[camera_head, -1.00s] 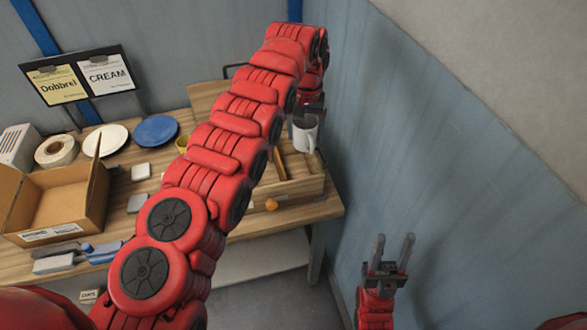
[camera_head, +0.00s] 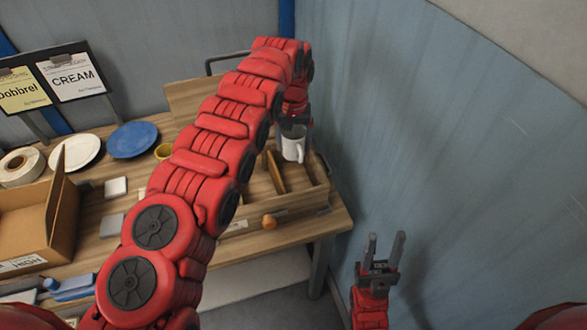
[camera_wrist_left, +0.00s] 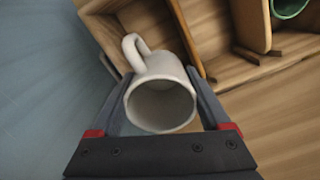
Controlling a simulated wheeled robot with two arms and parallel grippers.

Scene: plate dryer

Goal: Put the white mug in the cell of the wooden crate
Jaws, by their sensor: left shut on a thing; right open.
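The white mug (camera_head: 292,146) is held by my left gripper (camera_head: 291,130) at the right end of the wooden crate (camera_head: 290,208). In the left wrist view the mug (camera_wrist_left: 160,100) sits between both fingers of my left gripper (camera_wrist_left: 162,108), its opening facing the camera and its handle toward the upper left. The crate's dividers and cells show beyond it in the wrist view (camera_wrist_left: 217,68). Whether the mug's base is inside a cell or above it I cannot tell. My right gripper (camera_head: 384,251) is open and empty, away from the table by the blue wall.
A green-rimmed cup (camera_wrist_left: 288,8) shows in another part of the crate. A yellow cup (camera_head: 164,151), blue plate (camera_head: 132,140), white plate (camera_head: 75,153) and cardboard box (camera_head: 62,215) are on the table at left. The blue wall (camera_head: 430,150) is close on the right.

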